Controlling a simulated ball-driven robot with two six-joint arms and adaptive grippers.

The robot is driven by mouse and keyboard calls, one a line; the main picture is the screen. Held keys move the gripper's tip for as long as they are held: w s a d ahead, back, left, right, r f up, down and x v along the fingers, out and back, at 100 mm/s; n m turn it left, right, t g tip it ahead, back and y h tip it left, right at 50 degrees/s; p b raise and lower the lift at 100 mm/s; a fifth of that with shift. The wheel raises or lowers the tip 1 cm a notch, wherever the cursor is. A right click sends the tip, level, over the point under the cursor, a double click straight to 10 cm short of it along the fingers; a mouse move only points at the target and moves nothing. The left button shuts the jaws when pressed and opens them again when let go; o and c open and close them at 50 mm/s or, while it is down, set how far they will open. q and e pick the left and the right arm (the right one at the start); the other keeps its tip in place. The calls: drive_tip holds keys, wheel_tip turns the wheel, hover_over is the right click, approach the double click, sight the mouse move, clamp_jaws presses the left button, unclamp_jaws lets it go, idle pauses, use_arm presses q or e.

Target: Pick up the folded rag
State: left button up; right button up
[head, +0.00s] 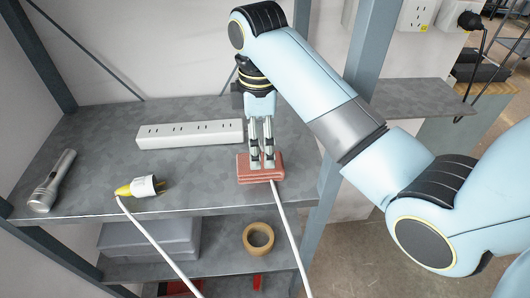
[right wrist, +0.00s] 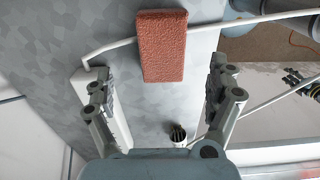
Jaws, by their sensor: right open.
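The folded rag (head: 260,178) is a reddish-brown, layered block lying flat near the front edge of the grey shelf. It also shows in the right wrist view (right wrist: 162,45) as a textured rectangle at the top centre. My right gripper (head: 262,163) points down at the rag, its fingertips overlapping the rag's back part in the head view. In the right wrist view its two fingers (right wrist: 160,82) are spread wide, with nothing between them. The rag appears beyond the fingertips; I cannot tell whether they touch it. My left gripper is not in view.
A white power strip (head: 190,134) lies behind and left of the rag. A white cord (head: 286,220) runs from the rag over the shelf's front edge. A yellow-and-white plug (head: 140,187) and a flashlight (head: 52,181) lie left.

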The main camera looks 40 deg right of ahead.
drive_tip(key=shift+s+f, duration=0.1)
drive_tip(key=shift+f, duration=0.3)
drive_tip(key=shift+s+a+f, duration=0.1)
drive_tip(key=shift+a+f, duration=0.05)
drive_tip(key=shift+f, duration=0.45)
drive_tip(key=shift+s+a+f, duration=0.1)
drive_tip(key=shift+a+f, duration=0.05)
drive_tip(key=shift+f, duration=0.45)
wheel_tip(320, 180, down, 2)
drive_tip(key=shift+w+d+f+p, duration=0.1)
drive_tip(key=shift+f+p, duration=0.15)
drive_tip(key=shift+p, duration=0.2)
drive_tip(key=shift+d+f, duration=0.1)
drive_tip(key=shift+f, duration=0.25)
drive_tip(key=shift+c, duration=0.3)
drive_tip(key=c, duration=1.2)
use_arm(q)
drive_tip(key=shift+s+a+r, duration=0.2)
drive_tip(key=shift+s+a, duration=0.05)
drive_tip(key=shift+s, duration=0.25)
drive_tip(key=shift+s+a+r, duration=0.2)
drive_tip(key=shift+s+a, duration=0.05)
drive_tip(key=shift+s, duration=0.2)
